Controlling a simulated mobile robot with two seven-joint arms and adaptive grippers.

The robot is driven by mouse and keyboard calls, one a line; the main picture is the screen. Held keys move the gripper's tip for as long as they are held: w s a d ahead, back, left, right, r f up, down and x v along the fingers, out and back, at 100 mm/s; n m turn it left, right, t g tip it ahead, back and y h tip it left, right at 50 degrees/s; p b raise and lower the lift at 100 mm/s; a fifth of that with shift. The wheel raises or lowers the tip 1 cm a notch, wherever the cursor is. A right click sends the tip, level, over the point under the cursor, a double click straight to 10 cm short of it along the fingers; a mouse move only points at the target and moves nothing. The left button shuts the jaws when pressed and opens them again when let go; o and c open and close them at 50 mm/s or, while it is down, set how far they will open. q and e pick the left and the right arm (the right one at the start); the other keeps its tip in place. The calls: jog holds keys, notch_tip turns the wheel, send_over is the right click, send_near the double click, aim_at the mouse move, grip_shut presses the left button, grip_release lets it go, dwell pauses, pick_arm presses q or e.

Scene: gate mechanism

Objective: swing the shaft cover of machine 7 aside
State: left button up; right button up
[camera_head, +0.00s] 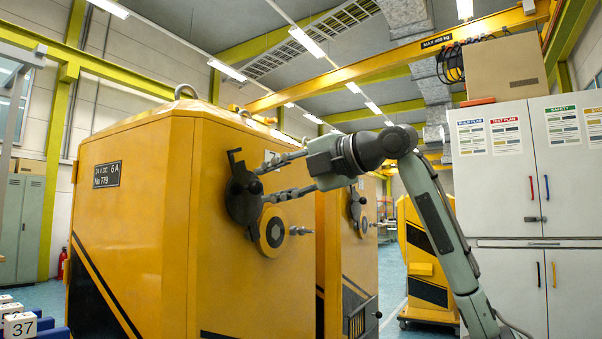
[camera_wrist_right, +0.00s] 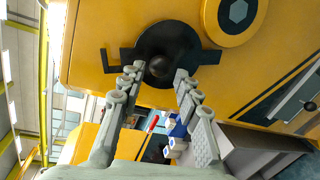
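A dark round knob (camera_wrist_right: 160,67) stands out from the cover. My right gripper (camera_head: 264,181) is open in front of the cover. In the wrist view its fingertips (camera_wrist_right: 158,73) lie on either side of the knob; I cannot tell whether they touch it. My left gripper is out of view.
A yellow disc with a dark hub (camera_head: 271,234) and a protruding metal stub (camera_head: 300,230) sit just below right of the cover. A second yellow machine (camera_head: 345,250) stands behind. White cabinets (camera_head: 525,190) stand at the right. Numbered white blocks (camera_head: 20,325) lie at the lower left.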

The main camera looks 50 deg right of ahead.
jog(key=s+r, duration=0.1)
jog(key=s, duration=0.7)
jog(key=shift+s+r, duration=0.3)
jog(key=shift+s, duration=0.1)
dwell(0.4)
